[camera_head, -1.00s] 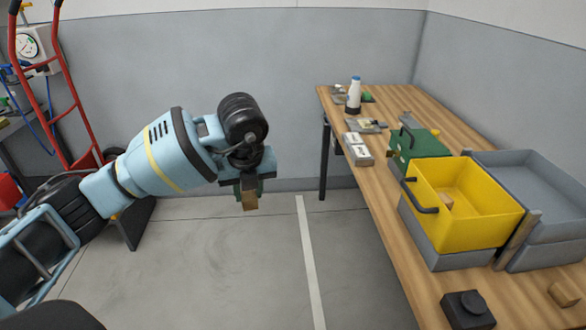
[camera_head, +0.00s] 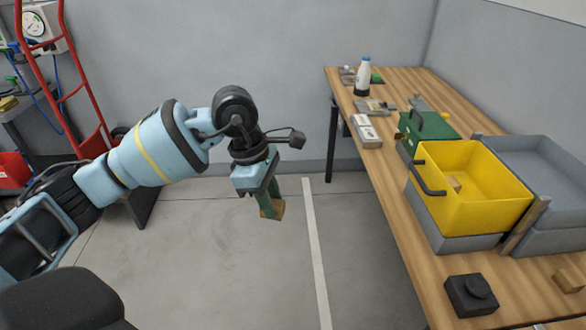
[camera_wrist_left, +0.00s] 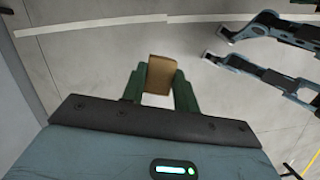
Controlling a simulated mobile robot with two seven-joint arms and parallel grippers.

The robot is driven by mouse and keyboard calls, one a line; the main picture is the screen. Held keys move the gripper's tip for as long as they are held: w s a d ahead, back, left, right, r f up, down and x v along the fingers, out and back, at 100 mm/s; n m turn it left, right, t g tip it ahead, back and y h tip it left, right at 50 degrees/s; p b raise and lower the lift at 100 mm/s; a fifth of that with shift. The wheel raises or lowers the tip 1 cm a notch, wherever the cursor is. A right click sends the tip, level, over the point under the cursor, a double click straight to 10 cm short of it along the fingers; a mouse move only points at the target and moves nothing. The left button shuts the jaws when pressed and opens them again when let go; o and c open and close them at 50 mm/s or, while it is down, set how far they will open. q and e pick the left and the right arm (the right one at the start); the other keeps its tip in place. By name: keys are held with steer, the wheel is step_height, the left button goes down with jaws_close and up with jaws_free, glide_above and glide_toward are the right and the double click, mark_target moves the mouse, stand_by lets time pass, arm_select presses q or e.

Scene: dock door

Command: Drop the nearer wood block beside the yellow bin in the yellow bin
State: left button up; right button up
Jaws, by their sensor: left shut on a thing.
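A wood block (camera_head: 272,210) is held between the green fingers of my left gripper (camera_head: 268,196), in the air over the floor and left of the table. In the left wrist view the block (camera_wrist_left: 161,75) shows between the fingertips of the left gripper (camera_wrist_left: 159,88). The yellow bin (camera_head: 487,215) stands on the table to the right, apart from the gripper, with its open top up. A small wood piece lies inside it.
The wooden table (camera_head: 420,255) carries a grey tray (camera_head: 555,175) right of the bin, a green box (camera_head: 428,130) behind it, and a black block (camera_head: 470,295) and wood block (camera_head: 568,281) in front. A white bottle (camera_head: 362,76) stands farther back. The floor left of the table is clear.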

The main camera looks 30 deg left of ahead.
arm_select(q)
steer(key=s+d+m+g+y, duration=0.3)
steer(key=s+d+m+g, duration=0.1)
steer(key=m, duration=1.7)
steer(key=shift+s+d+f, duration=0.25)
steer(key=shift+s+d, duration=0.2)
steer(key=shift+s, duration=0.25)
steer(key=shift+d, duration=0.1)
